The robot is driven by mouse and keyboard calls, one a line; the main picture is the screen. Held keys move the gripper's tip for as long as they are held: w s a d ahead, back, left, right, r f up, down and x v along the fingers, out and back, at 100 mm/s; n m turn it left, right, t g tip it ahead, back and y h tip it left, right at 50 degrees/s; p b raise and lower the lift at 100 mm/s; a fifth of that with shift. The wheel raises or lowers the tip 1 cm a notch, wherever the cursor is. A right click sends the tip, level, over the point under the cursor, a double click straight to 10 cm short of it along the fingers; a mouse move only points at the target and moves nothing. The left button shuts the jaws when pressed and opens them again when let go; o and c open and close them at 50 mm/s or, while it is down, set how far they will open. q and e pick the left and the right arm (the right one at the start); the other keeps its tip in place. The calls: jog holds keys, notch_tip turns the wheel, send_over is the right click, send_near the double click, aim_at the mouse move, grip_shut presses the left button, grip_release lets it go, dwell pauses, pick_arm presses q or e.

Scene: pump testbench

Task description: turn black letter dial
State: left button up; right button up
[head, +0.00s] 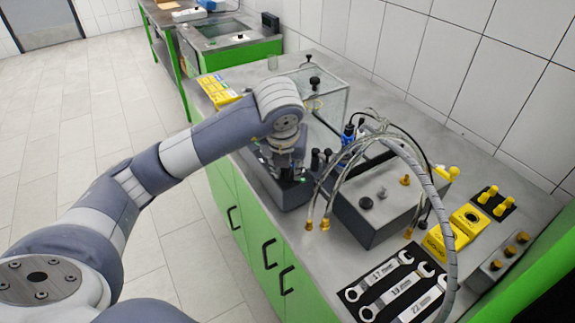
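My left arm reaches in from the left, and my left gripper (288,174) points down over a small dark grey box (291,197) on the bench. The fingers are small and partly hidden by the wrist, so I cannot tell whether they are open or shut, or touch anything. No lettered dial can be made out; it may be hidden under the gripper. My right gripper is not in view.
Clear hoses (322,190) and a thick grey hose (437,205) arch over the larger box. A glass-sided tank (335,105) stands behind my wrist. Wrenches (398,291) lie on a black mat at the front right. Yellow fittings (489,197) stand near the tiled wall.

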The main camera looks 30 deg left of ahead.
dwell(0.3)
pick_arm(q)
jog(key=v, duration=1.2)
dwell(0.5)
